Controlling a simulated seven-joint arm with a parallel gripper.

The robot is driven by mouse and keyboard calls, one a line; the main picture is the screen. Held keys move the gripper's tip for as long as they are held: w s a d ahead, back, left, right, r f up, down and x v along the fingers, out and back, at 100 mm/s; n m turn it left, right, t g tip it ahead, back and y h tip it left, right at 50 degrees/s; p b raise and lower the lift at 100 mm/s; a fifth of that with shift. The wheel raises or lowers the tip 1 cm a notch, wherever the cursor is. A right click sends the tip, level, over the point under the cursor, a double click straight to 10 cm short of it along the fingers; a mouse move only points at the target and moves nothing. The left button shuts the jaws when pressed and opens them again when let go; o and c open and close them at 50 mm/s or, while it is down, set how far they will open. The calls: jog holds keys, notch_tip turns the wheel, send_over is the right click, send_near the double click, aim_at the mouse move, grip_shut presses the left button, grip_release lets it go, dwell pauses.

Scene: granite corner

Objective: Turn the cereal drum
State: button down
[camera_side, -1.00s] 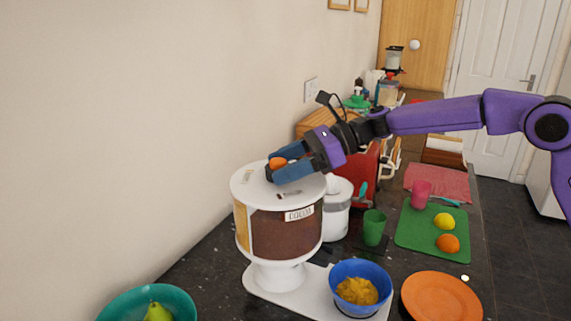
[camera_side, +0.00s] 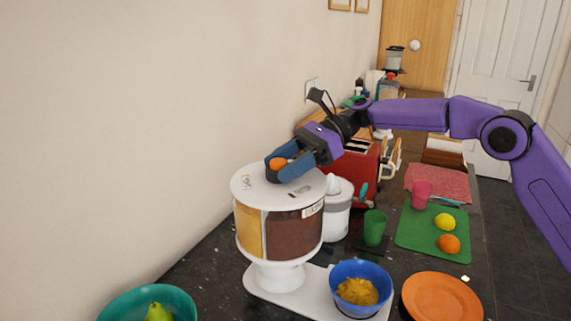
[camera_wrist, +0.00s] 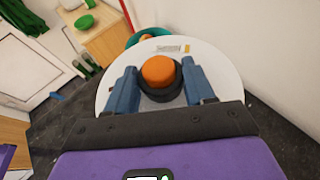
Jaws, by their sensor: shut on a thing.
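The cereal drum (camera_side: 293,233) is a white-topped cylinder with see-through sides on a white pedestal. A yellow section faces left and a dark brown section faces right. A label shows at its right side. An orange-topped dark knob (camera_wrist: 159,74) stands on the white lid (camera_wrist: 210,70); its orange top also shows in the side view (camera_side: 278,163). My gripper (camera_side: 281,169) is above the lid, its blue fingers (camera_wrist: 159,85) on either side of the knob and shut on it. A blue bowl (camera_side: 335,296) with yellow cereal (camera_side: 358,291) sits on the drum's white base (camera_side: 300,300).
A teal bowl with a pear (camera_side: 158,312) is at the front left, an orange plate (camera_side: 440,300) at the right. A green board (camera_side: 431,236) holds fruit. The wall is close at left.

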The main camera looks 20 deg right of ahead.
jog(key=shift+w+n+g+h, duration=0.1)
jog(key=shift+n+g+h, duration=0.2)
jog(key=shift+n+g, duration=1)
jog(key=shift+g, duration=0.1)
